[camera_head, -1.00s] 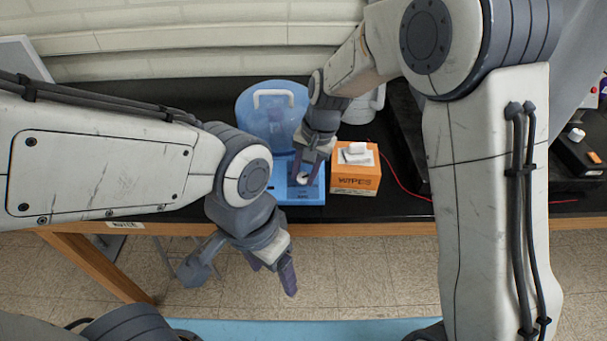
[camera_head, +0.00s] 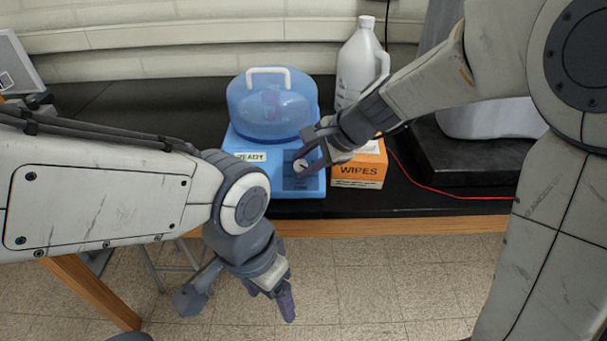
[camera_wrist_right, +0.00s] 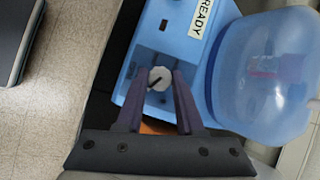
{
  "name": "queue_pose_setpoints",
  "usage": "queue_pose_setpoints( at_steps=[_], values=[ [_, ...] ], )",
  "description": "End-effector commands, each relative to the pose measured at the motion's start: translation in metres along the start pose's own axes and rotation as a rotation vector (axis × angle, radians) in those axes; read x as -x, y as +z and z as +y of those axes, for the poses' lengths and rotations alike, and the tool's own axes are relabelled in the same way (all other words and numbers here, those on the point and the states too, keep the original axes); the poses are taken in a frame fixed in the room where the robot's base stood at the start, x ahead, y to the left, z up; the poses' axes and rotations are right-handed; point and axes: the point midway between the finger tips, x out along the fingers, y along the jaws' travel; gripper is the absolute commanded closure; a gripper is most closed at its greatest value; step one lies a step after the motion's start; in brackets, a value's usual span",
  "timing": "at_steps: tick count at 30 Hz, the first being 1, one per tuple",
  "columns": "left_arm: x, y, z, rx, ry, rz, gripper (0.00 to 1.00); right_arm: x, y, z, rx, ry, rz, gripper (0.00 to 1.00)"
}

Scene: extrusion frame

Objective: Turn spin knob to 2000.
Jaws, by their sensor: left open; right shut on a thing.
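The spin knob (camera_head: 300,165) is a small white round knob on the front panel of a blue centrifuge (camera_head: 230,148) with a domed clear-blue lid. In the right wrist view the knob (camera_wrist_right: 160,79) carries a dark pointer line slanting across it. My right gripper (camera_head: 302,163) has its fingers on either side of the knob and is shut on it. The fingertips (camera_wrist_right: 160,80) flank the knob in the right wrist view. The dial's numbers are too small to read. My left gripper (camera_head: 270,293) is open and empty in front of the table edge.
An orange WIPES box (camera_head: 357,172) stands just right of the centrifuge. A white jug (camera_head: 360,65) stands behind. A READY label (camera_head: 251,157) is on the centrifuge front. A red cable (camera_head: 430,190) runs right along the black table (camera_head: 190,98).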

Motion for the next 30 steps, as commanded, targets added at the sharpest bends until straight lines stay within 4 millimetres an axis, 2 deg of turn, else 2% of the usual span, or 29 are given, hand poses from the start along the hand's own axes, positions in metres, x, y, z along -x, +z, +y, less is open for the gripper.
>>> queue_pose_setpoints(
  at_steps=[1,15,30],
  values=[
    [-0.014,0.001,-0.001,0.000,0.000,0.000,0.26,-0.004,-0.003,0.003,-0.036,-0.029,0.002,1.00],
    [-0.070,0.004,-0.005,0.000,0.000,0.000,0.26,-0.004,-0.001,0.006,-0.412,-0.265,0.000,1.00],
    [-0.107,0.006,-0.008,0.000,0.000,0.000,0.26,-0.003,0.003,0.008,-0.757,-0.477,-0.002,1.00]
  ],
)
